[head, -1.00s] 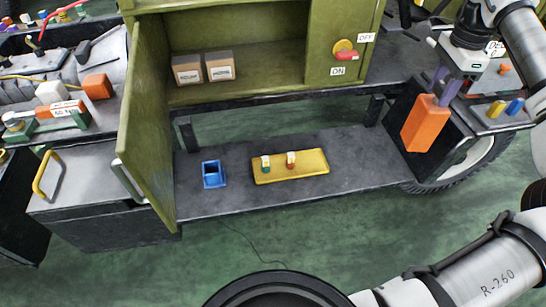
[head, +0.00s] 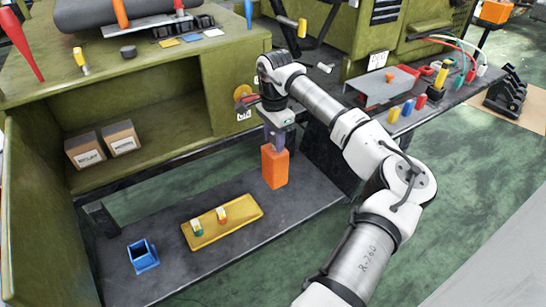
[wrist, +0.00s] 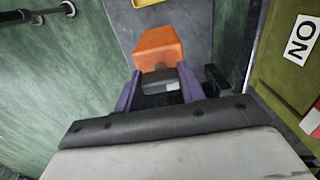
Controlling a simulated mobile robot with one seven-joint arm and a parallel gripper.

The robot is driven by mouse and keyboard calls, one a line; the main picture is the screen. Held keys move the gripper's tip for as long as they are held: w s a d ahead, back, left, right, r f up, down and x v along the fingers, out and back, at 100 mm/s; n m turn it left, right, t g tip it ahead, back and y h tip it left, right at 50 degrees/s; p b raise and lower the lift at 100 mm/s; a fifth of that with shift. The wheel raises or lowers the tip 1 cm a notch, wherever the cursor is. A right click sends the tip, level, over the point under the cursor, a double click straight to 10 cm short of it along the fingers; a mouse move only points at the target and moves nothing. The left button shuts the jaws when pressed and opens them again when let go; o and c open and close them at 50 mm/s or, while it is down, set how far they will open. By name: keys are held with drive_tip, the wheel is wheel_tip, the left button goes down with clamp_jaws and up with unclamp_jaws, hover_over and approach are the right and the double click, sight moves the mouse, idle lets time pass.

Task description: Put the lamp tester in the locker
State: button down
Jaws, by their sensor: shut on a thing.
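The lamp tester, an orange block (head: 274,167), hangs nearly upright from my gripper (head: 277,143). My gripper is shut on its upper end, with purple fingers. In the wrist view the orange block (wrist: 160,45) shows beyond the fingertips (wrist: 158,80). The locker is the olive-green compartment (head: 165,123), with its door (head: 38,215) swung open at the left. My gripper and the block are outside it, to the right of its opening and lower, over the dark lower shelf.
Two cardboard boxes (head: 85,152) (head: 121,138) stand inside the locker toward the left; its right part is clear. A yellow tray (head: 240,213) with two small items and a blue open box (head: 143,256) are on the lower shelf (head: 180,268). A rotary switch (head: 243,96) is right of the opening.

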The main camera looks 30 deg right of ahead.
sight(274, 158)
drive_tip(key=shift+f+p, duration=0.35)
drive_tip(key=shift+f, duration=3.55)
drive_tip(key=c, duration=0.9)
unclamp_jaws()
drive_tip(key=shift+o, duration=0.2)
